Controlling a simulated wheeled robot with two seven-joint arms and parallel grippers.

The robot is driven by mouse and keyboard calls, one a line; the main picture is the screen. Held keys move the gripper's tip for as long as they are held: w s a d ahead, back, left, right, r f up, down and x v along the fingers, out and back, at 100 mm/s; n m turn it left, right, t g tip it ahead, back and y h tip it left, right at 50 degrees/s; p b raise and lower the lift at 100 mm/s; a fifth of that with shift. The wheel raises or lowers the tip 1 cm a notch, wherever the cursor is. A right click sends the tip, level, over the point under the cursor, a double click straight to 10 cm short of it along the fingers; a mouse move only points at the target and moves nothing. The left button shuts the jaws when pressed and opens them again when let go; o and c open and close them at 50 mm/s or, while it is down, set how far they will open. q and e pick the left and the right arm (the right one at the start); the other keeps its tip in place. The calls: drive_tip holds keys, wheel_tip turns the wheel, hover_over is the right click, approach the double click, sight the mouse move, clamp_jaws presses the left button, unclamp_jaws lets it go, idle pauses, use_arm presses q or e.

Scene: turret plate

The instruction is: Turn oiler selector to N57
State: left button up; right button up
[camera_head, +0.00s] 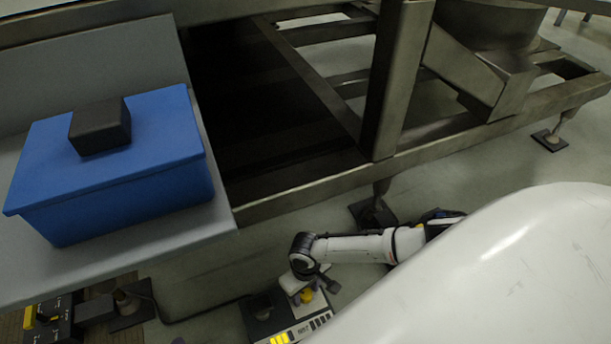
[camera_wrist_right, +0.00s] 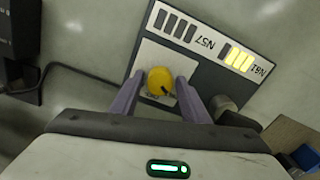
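The oiler selector is a round yellow knob (camera_wrist_right: 160,80) on a pale square of a dark panel (camera_wrist_right: 208,72). A small dark mark shows on the knob's lower right edge. The panel bears an N57 label (camera_wrist_right: 205,43) near dark bars and a second label, seemingly N81 (camera_wrist_right: 258,70), near lit yellow bars (camera_wrist_right: 237,58). My right gripper (camera_wrist_right: 161,78) is open, its fingers on either side of the knob with small gaps visible. In the head view my right gripper (camera_head: 318,284) is at the yellow knob (camera_head: 307,296), partly hiding the panel. My left gripper is out of view.
A blue lidded box (camera_head: 110,175) with a black block (camera_head: 100,127) stands on a grey surface at left. A metal frame (camera_head: 395,80) rises behind. Another dark panel with yellow parts (camera_head: 42,318) is at lower left. A cable runs across the floor.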

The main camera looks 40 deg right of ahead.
drive_tip(key=c, duration=0.8)
